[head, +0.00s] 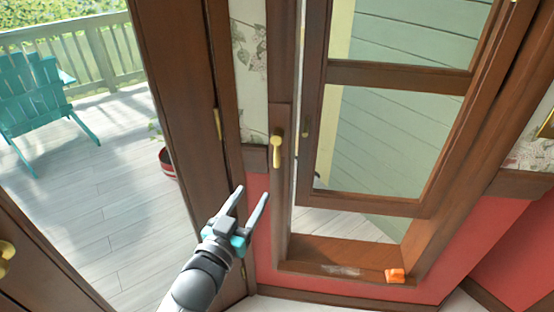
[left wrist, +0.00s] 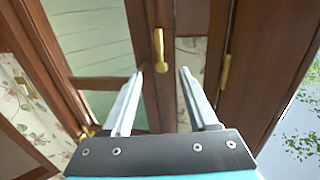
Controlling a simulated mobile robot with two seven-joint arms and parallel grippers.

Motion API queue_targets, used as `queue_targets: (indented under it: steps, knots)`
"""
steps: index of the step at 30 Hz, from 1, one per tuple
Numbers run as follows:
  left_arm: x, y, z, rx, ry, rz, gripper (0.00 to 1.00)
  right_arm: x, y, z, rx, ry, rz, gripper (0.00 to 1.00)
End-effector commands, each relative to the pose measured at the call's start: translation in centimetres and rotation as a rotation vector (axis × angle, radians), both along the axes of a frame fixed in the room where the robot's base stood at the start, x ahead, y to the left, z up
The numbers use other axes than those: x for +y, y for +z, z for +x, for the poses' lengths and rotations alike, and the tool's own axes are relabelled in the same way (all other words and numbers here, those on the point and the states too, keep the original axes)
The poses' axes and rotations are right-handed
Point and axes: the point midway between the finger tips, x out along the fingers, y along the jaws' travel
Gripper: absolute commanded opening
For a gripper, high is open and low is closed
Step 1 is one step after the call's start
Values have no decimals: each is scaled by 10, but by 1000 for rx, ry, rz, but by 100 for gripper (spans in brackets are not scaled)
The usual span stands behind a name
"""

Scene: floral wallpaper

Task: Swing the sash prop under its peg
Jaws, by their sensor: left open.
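A brass lever (head: 277,152) hangs down on the wooden frame left of the window sash (head: 322,150); I take it for the prop but cannot be sure. It also shows in the left wrist view (left wrist: 158,50), ahead of the fingertips. A small brass piece (head: 306,130) sits on the sash's left stile; I cannot tell whether it is the peg. The sash stands off its frame, with a gap below it. My left gripper (head: 253,190) is open and empty, below and left of the lever in the head view. My right gripper is not in view.
An orange object (head: 395,275) rests on the window sill (head: 330,252). Left of the window is a door frame with a brass hinge (head: 217,123), opening onto a deck with a teal chair (head: 38,92). A red wall (head: 470,235) runs below and beside the window.

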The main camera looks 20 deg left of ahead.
Motion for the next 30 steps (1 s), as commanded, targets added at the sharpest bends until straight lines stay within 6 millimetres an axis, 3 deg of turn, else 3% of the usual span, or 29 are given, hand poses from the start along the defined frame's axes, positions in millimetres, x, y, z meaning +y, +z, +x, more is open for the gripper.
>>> queue_targets:
  steps: [5,17,30]
  knots:
    - [-1,1,15,-4,-1,0,59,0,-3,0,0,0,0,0]
    - [-5,1,75,-4,0,0,59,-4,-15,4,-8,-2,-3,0]
    - [-10,0,136,-2,-1,0,59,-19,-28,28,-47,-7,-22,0]
